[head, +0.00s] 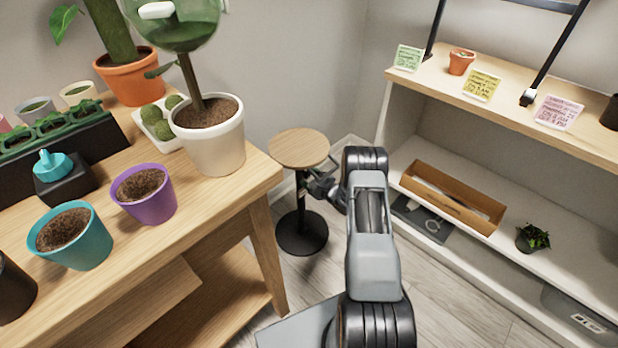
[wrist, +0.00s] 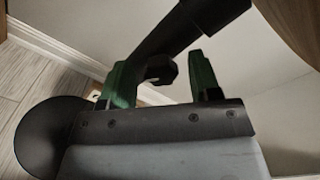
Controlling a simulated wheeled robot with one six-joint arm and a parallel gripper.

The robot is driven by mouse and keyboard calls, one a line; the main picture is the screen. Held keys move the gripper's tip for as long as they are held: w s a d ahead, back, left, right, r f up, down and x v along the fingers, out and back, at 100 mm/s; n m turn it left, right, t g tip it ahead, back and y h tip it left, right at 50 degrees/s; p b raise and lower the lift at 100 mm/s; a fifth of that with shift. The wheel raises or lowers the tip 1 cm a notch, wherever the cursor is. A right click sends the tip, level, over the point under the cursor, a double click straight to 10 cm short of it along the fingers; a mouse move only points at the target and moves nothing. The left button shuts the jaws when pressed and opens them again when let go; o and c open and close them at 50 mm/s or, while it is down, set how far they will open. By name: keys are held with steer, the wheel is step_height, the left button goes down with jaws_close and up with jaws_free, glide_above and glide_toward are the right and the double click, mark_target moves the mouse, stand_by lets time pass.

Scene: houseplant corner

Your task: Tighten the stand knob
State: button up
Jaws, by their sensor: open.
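The plant stand has a round wooden top (head: 299,148), a dark post and a round black base (head: 301,234). In the wrist view its post (wrist: 195,25) runs diagonally and the base (wrist: 45,140) shows at lower left. A small dark knob (wrist: 161,69) sticks out from the post. My gripper (wrist: 160,62) is open, with one green finger on each side of the knob and a gap to both. In the head view my gripper (head: 313,185) is beside the post under the top; the knob cannot be made out there.
A wooden plant table (head: 262,165) with pots stands close on the left. A white shelf unit (head: 425,130) with a cardboard box (head: 455,197) on its lower shelf stands on the right. Bare floor (head: 460,300) lies between them.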

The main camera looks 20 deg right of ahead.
steer(key=p+v, duration=0.3)
steer(key=v, duration=1.1)
steer(key=shift+w, duration=0.1)
